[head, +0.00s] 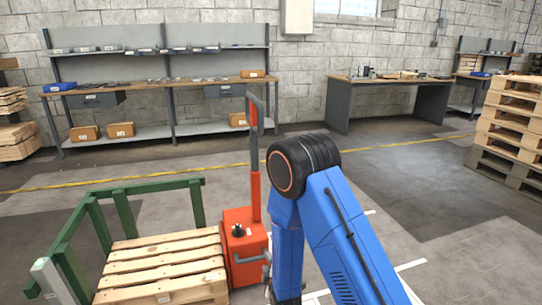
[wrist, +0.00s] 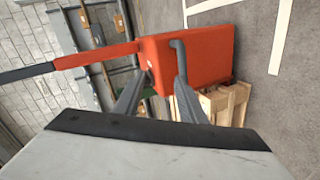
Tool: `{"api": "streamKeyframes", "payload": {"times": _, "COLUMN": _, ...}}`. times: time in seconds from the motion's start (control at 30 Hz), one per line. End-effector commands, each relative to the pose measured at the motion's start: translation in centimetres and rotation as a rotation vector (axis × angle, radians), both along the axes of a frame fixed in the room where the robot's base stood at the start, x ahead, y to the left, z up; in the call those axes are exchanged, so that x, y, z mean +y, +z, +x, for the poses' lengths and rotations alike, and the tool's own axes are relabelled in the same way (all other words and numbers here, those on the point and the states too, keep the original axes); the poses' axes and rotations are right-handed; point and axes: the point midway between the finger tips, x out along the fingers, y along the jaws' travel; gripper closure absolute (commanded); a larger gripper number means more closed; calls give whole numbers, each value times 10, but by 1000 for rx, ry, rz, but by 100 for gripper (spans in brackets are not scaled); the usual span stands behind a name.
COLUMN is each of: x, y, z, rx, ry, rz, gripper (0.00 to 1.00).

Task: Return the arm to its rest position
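My blue arm (head: 335,235) rises in the right middle of the head view, bent at a black joint (head: 305,165). In the head view my gripper is hidden or out of frame. In the wrist view my gripper (wrist: 163,77) shows two dark grey fingers spread apart with nothing held between them. The wrist picture is turned on its side. Beyond the fingers is an orange-red pallet truck (wrist: 205,55) with a grey bent handle. It stands left of my arm in the head view (head: 243,250).
A wooden pallet (head: 165,265) and a green frame (head: 120,195) stand at the lower left. A shelved workbench (head: 160,86) and a grey table (head: 395,82) line the back wall. Stacked pallets (head: 510,125) stand at the right. Floor is open at centre right.

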Motion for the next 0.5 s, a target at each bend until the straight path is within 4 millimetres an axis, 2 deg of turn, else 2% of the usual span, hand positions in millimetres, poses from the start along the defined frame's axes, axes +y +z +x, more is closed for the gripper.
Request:
{"api": "streamKeyframes", "payload": {"times": 0.03, "x": -5, "y": 14, "z": 4, "rx": 17, "ry": -15, "rz": 28, "gripper": 63}}
{"api": "streamKeyframes", "payload": {"times": 0.23, "x": -25, "y": 55, "z": 10, "rx": 115, "ry": -73, "rz": 134, "gripper": 63}}
{"api": "streamKeyframes", "payload": {"times": 0.5, "x": -56, "y": 109, "z": 5, "rx": 241, "ry": -153, "rz": 266, "gripper": 63}}
